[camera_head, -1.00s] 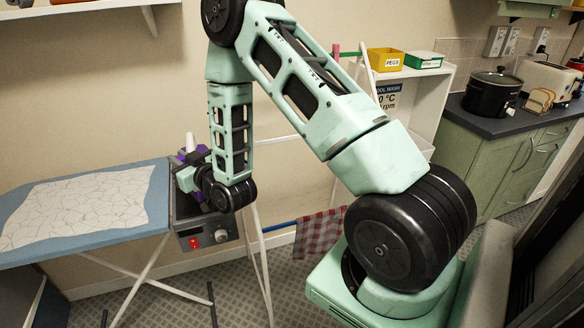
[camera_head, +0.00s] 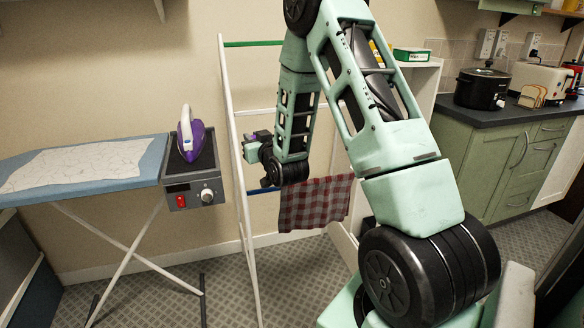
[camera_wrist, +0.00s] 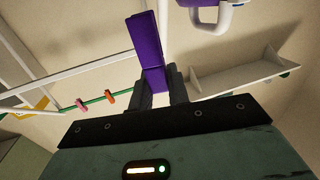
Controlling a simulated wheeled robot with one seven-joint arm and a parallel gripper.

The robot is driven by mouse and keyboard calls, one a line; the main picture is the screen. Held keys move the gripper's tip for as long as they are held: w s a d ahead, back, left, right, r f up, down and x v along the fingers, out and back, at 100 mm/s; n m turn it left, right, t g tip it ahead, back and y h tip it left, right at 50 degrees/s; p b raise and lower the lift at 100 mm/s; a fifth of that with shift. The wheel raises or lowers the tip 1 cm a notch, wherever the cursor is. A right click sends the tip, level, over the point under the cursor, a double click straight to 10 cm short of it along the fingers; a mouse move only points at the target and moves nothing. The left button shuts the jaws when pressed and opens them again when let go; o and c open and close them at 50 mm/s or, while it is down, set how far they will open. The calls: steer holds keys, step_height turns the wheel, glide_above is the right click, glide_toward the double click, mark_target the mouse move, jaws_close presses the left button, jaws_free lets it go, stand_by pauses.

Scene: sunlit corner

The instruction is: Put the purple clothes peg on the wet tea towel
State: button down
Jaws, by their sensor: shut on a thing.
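In the wrist view the purple clothes peg (camera_wrist: 149,45) stands between the dark fingers of my gripper (camera_wrist: 158,85), which is shut on it. In the head view my gripper (camera_head: 253,148) is at the left part of the drying rack, above and left of the towel and apart from it. The red and grey checked tea towel (camera_head: 314,204) hangs over the rack's low blue rail (camera_head: 253,191). Part of the rail is hidden behind my arm.
The white rack frame (camera_head: 236,160) stands beside my gripper. A purple iron (camera_head: 190,137) stands on the grey end of the ironing board (camera_head: 150,168) at left. A pink peg (camera_wrist: 81,104) and an orange peg (camera_wrist: 109,96) sit on a green rail.

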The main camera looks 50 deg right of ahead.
steer(key=s+d+f+m+g+h+b, duration=0.1)
steer(key=s+d+f+h+b, duration=0.15)
steer(key=d+b, duration=0.2)
steer(key=s+d+f+m+g+h+b, duration=0.1)
steer(key=s+d+f+m+b, duration=0.15)
steer(key=d, duration=0.35)
steer(key=shift+n, duration=0.35)
steer(key=shift+d+f+b, duration=0.15)
steer(key=shift+f+b, duration=1.6)
steer(key=shift+f, duration=1)
steer(key=shift+f+b, duration=2.5)
steer(key=shift+f, duration=0.1)
steer(key=c, duration=1.3)
jaws_free()
steer(key=shift+o, duration=0.2)
steer(key=shift+r, duration=0.1)
steer(key=shift+r+p, duration=2.15)
steer(key=shift+r, duration=1.3)
